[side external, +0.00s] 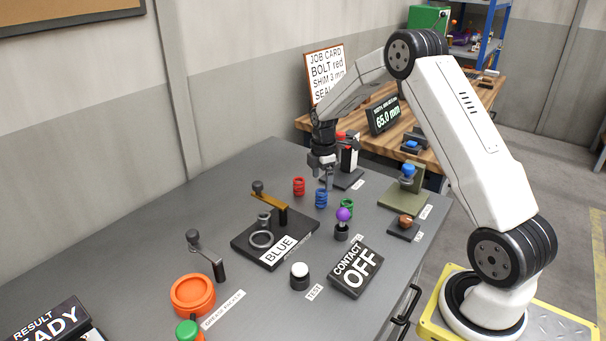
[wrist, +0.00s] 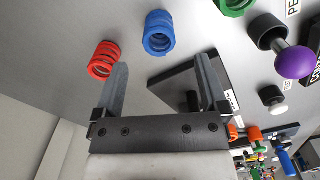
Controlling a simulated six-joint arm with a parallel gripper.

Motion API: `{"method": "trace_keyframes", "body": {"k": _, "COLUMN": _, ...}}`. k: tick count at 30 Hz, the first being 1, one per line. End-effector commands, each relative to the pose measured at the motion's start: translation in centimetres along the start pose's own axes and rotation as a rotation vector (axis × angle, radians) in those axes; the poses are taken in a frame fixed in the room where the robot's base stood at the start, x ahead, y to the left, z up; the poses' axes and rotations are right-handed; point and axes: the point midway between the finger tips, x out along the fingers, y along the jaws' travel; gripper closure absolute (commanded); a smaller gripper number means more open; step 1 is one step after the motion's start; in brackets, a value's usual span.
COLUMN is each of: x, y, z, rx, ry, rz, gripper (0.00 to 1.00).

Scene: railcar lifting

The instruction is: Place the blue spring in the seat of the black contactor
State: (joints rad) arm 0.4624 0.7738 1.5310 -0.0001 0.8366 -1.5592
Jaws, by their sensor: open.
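The blue spring (side external: 321,198) stands upright on the grey table between the red and green springs. In the wrist view the blue spring (wrist: 158,33) lies beyond the fingertips, apart from both fingers. My gripper (side external: 325,178) is open and empty, just above and behind the blue spring. Its two fingers (wrist: 162,70) show spread in the wrist view. The black base (side external: 244,246), with a BLUE sign, a brass arm, a grey ring and a small grey cup, appears to be the contactor. Part of this black base (wrist: 178,82) shows behind the right finger. I cannot tell which part is the seat.
The red spring (side external: 299,186) and green spring (side external: 347,207) stand close on either side. A purple-knobbed plunger (side external: 343,216) and a CONTACT OFF sign (side external: 355,270) are nearer the front. A white button (side external: 299,275) and orange dish (side external: 192,295) stand front left.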

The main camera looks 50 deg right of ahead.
Motion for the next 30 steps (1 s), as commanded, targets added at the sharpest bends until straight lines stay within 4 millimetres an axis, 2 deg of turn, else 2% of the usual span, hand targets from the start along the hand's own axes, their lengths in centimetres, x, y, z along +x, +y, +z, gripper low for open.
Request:
{"method": "trace_keyframes", "body": {"k": 3, "x": 1.0, "y": -0.1, "z": 0.0, "rx": 0.0, "ry": 0.0, "rz": -0.002, "gripper": 0.07}}
{"method": "trace_keyframes", "body": {"k": 13, "x": 1.7, "y": 0.0, "z": 0.0, "rx": 0.001, "ry": 0.0, "rz": -0.001, "gripper": 0.07}}
{"method": "trace_keyframes", "body": {"k": 24, "x": 5.5, "y": 0.1, "z": 0.1, "rx": 0.001, "ry": 0.0, "rz": -0.002, "gripper": 0.07}}
{"method": "trace_keyframes", "body": {"k": 30, "x": 6.4, "y": 0.1, "z": 0.1, "rx": 0.001, "ry": 0.0, "rz": 0.0, "gripper": 0.07}}
